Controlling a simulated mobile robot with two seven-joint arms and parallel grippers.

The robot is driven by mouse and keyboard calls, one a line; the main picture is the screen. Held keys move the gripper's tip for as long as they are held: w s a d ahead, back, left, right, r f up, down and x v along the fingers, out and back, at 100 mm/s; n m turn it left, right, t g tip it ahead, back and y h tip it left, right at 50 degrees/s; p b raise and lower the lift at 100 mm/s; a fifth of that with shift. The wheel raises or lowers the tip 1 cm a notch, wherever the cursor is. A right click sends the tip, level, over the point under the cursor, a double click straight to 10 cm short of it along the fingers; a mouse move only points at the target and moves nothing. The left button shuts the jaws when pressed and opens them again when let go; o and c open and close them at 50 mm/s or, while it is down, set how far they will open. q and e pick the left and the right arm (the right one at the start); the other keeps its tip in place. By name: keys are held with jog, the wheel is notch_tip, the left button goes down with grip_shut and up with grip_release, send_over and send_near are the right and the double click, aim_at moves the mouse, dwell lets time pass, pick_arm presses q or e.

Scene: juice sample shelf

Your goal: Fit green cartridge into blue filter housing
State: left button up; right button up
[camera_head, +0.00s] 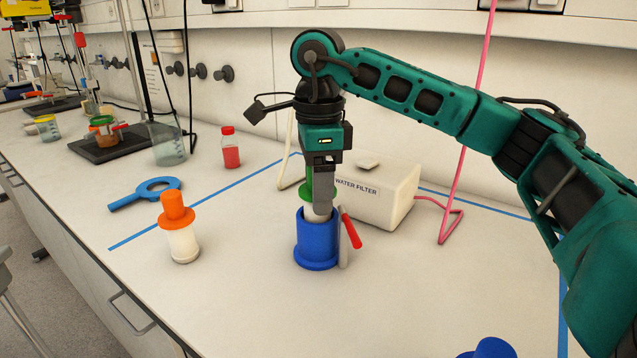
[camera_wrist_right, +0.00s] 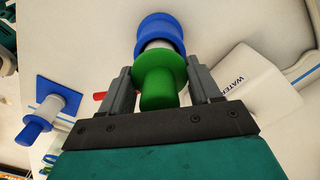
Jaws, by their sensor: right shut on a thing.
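The green cartridge (camera_head: 322,183) has a green top with a flange and a white body. My right gripper (camera_head: 321,205) is shut on it, pointing down, with a finger on either side in the right wrist view (camera_wrist_right: 157,85). The cartridge is over the mouth of the blue filter housing (camera_head: 317,243), which stands upright on the bench. Its white body shows between the green flange (camera_wrist_right: 160,68) and the blue housing (camera_wrist_right: 160,28). The lower end is hidden, so I cannot tell how deep it sits. My left gripper is not in view.
A red lever (camera_head: 351,228) on a grey post stands close right of the housing. The white water filter box (camera_head: 376,196) is behind it. A blue object (camera_head: 490,349) is at the bottom edge.

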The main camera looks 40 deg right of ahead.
jog(key=shift+f+b, duration=0.85)
jog(key=shift+f, duration=0.45)
jog(key=shift+r+p, duration=0.3)
jog(key=shift+p, duration=0.1)
jog(key=shift+r+p, duration=2.55)
jog(key=shift+r, duration=0.6)
jog(key=shift+f+b, duration=1.95)
jog(key=shift+f, duration=1.5)
